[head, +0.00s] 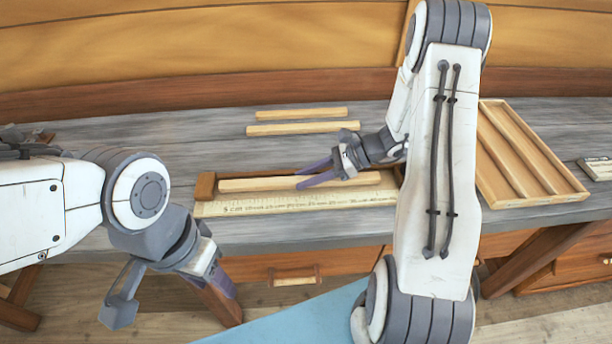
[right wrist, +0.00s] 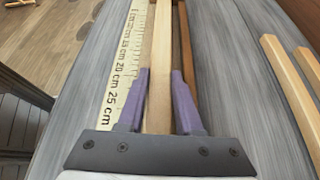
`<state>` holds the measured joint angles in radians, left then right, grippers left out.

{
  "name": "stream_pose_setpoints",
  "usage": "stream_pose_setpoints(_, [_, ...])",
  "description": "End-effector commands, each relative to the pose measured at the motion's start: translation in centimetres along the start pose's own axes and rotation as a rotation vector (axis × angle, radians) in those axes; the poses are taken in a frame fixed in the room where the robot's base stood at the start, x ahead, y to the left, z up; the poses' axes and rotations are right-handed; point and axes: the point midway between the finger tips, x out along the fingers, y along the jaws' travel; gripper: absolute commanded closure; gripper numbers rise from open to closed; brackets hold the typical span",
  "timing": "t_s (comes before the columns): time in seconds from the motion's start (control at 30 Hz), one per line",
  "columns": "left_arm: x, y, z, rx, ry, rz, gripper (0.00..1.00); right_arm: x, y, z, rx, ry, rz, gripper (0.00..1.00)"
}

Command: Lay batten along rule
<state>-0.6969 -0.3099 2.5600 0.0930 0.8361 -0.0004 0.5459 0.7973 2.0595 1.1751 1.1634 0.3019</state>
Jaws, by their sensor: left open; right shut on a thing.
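A pale wooden batten (head: 250,184) lies lengthwise just behind the rule (head: 270,206), parallel to it, in front of a brown wooden strip with an end block (head: 205,186). My right gripper (head: 315,174) is shut on the batten toward its right part; in the right wrist view the purple fingers (right wrist: 160,105) are on both sides of the batten (right wrist: 160,60), and the rule (right wrist: 118,75) runs beside it on the left. Whether the batten touches the rule's base is unclear. My left gripper (head: 222,285) is open and empty, in front of the bench's front edge.
Two more battens (head: 302,128) lie on the grey bench (head: 140,140) behind the rule. A wooden tray with slots (head: 540,190) stands at the right, with a small label block (head: 596,168) beyond it.

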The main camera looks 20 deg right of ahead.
Motion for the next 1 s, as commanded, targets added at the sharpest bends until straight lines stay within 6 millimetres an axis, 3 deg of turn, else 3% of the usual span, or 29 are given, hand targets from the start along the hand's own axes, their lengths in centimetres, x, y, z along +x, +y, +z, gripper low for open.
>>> stream_pose_setpoints(0.37, [0.3,0.0,0.0,0.000,0.000,0.000,0.50,0.2,0.0,-0.5,-0.001,0.000,-0.001,1.00])
stream_pose_setpoints(0.4, [0.2,0.0,0.0,0.000,0.000,0.000,0.50,0.2,0.0,-0.4,-0.001,0.000,-0.001,0.54])
stream_pose_setpoints(0.77, [-0.1,0.0,0.0,0.000,0.000,0.000,0.50,0.0,0.0,0.0,-0.002,0.000,0.000,0.53])
stream_pose_setpoints(0.87, [0.2,0.0,0.0,0.000,0.000,0.000,0.50,-0.8,-0.1,-0.2,-0.003,0.000,-0.003,0.53])
stream_pose_setpoints(1.0, [0.7,-0.1,0.0,0.000,0.000,0.000,0.50,-3.5,-0.2,-0.3,-0.003,0.001,-0.007,0.53])
